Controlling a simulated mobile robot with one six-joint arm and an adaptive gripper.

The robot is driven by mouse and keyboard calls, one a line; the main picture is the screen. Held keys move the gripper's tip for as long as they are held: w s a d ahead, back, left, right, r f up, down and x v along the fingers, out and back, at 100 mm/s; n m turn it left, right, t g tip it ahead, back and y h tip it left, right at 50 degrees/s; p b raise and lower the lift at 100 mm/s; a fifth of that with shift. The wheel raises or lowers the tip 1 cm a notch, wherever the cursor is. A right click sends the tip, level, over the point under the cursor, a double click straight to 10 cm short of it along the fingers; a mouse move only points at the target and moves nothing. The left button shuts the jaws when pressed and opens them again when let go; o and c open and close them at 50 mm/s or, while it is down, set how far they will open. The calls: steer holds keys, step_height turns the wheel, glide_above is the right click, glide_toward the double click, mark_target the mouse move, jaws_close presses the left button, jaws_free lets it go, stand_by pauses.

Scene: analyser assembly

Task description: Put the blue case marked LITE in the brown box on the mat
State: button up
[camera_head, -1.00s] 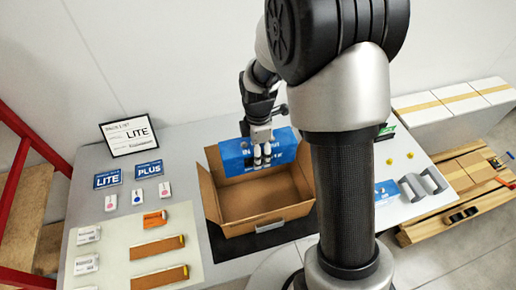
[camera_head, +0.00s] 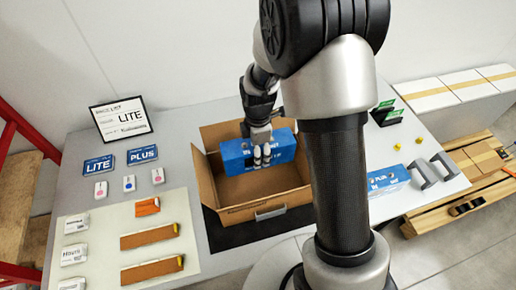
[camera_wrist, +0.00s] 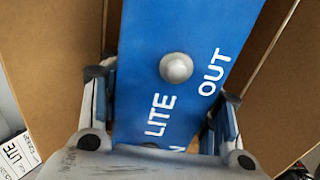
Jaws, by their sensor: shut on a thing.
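The blue case marked LITE (camera_head: 236,158) is held by my gripper (camera_head: 262,158) over the open brown box, its lower part at or just below the box's rim. In the wrist view the blue case (camera_wrist: 190,40) shows the words LITE and OUT and a round grey knob, with a finger of my gripper (camera_wrist: 160,110) on each side. The brown box (camera_head: 238,212) stands on the dark mat (camera_head: 222,236) with its flaps open. Whether the case touches the box floor is hidden.
A second blue case marked PLUS (camera_head: 388,180) lies right of my arm, beside grey handles (camera_head: 432,170). A pale mat (camera_head: 100,250) holds orange-brown parts.

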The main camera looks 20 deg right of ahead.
steer(key=shift+f+b, duration=4.75)
steer(key=shift+f, duration=2.15)
steer(key=o, duration=1.9)
steer(key=shift+r, duration=0.1)
steer(key=shift+r+p, duration=4.5)
steer(key=shift+r, duration=1.45)
